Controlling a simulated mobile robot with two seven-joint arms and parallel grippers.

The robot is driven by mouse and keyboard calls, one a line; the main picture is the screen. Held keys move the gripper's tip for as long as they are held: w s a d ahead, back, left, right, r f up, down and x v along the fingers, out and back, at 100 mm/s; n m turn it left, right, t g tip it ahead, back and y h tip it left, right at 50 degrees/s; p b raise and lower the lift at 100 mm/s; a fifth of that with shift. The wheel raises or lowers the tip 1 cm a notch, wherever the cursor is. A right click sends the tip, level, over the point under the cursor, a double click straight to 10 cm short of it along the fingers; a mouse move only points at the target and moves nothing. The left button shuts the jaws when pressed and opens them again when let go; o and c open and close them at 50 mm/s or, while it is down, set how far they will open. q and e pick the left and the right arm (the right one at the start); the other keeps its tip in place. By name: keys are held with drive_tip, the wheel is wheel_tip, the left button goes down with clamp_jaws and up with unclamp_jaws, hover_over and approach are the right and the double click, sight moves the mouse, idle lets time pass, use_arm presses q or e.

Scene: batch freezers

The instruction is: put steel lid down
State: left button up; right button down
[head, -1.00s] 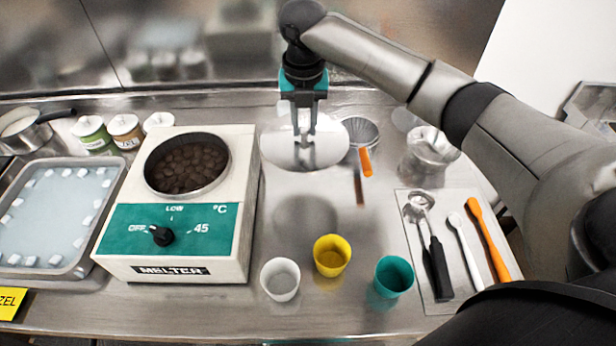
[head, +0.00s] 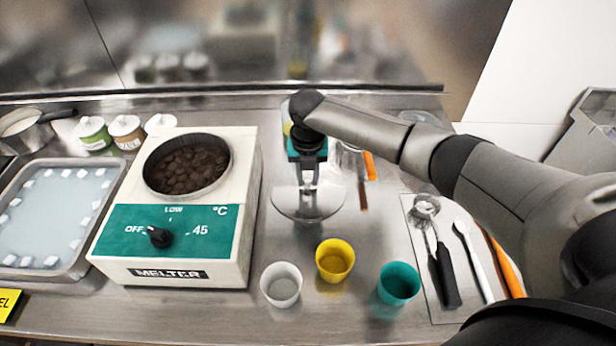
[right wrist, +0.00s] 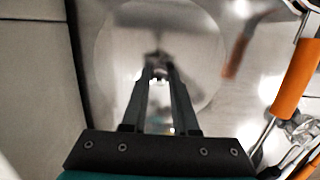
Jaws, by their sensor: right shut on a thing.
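The steel lid (head: 326,203) is a round shiny disc just right of the melter, low over the steel counter. In the head view I cannot tell whether it touches the counter. My right gripper (head: 308,186) points down from above and is shut on the lid's middle. In the right wrist view the lid (right wrist: 195,50) lies beyond the fingers, and the gripper (right wrist: 158,75) closes on its small knob. The melter (head: 240,160) stands uncovered, with dark brown pieces in its round pot. My left gripper is not in view.
White (head: 281,285), yellow (head: 335,259) and teal (head: 398,283) cups stand in front of the lid. A tool with an orange handle (head: 370,166) lies behind it to the right. A mat with utensils (head: 420,270) is at the right. Bare counter lies between lid and mat.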

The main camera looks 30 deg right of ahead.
sight(308, 193)
drive_tip(key=shift+f, duration=0.1)
drive_tip(key=c, duration=0.7)
unclamp_jaws()
drive_tip(key=r, duration=0.4)
drive_tip(key=s+r+p, duration=0.1)
drive_tip(key=r, duration=0.3)
drive_tip(key=r+p, duration=0.1)
drive_tip(key=r, duration=0.3)
drive_tip(key=shift+s+a+r, duration=0.15)
drive_tip(key=shift+a, duration=0.15)
